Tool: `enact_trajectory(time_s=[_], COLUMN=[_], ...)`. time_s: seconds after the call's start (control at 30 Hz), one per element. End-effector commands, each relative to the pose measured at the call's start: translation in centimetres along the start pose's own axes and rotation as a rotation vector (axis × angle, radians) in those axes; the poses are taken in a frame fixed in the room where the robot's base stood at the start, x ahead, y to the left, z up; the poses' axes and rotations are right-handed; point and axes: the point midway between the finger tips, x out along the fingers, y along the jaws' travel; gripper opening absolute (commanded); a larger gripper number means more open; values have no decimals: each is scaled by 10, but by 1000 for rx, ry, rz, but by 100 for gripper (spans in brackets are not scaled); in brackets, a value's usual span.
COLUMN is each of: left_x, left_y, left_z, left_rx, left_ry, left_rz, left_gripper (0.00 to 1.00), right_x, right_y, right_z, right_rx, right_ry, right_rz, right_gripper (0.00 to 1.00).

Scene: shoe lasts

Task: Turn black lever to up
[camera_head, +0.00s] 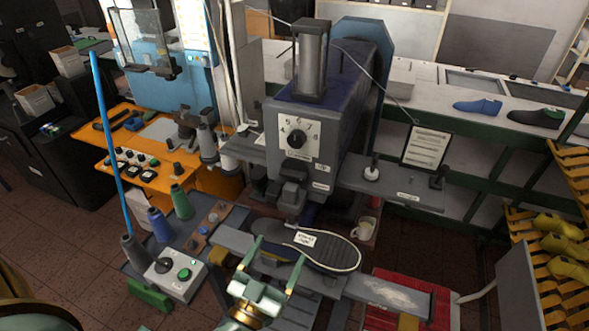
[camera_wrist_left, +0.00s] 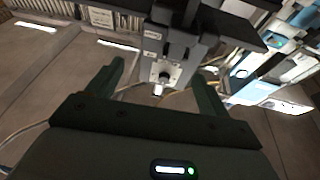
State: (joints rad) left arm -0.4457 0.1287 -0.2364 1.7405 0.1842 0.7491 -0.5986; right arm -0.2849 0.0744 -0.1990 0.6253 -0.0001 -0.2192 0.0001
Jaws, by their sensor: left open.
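My left gripper (camera_head: 276,254) is open, with green fingers apart and nothing between them. In the head view it is in front of the dark shoe sole (camera_head: 325,249) on the press. In the left wrist view the open fingers (camera_wrist_left: 158,84) frame a dark machine part with a small knob (camera_wrist_left: 164,78) on a pale plate. I cannot tell for certain which part is the black lever. A black upright handle (camera_head: 373,163) stands on a white round base on the press's right shelf. A black pointer dial (camera_head: 297,138) is on the press front. My right gripper is not in view.
A control box (camera_head: 172,277) with a black knob and green button stands left of my gripper, near thread cones (camera_head: 160,225). A white mug (camera_head: 364,228) stands behind the sole. A red slatted surface (camera_head: 400,290) lies right. An orange workbench (camera_head: 150,165) is at left.

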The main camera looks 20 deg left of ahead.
Motion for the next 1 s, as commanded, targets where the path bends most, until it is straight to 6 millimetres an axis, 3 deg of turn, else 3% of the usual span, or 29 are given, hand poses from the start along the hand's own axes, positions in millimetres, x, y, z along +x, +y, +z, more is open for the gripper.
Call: enact_trajectory(time_s=[0.1,0.27,0.4,0.8,1.0], left_x=[-4,6,33,129,153], left_y=[-20,-27,-30,-42,-45], left_z=[-9,-16,-20,-27,-28], left_rx=[-96,-105,-103,-102,-102], left_ry=[62,92,93,90,89], left_rz=[-105,-130,-129,-126,-126], left_gripper=[80,80,80,80,80], right_x=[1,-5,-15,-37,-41], right_y=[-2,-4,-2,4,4], right_z=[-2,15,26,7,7], right_rx=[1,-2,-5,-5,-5], right_ry=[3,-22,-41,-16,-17], right_rz=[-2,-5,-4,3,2], right_gripper=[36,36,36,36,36])
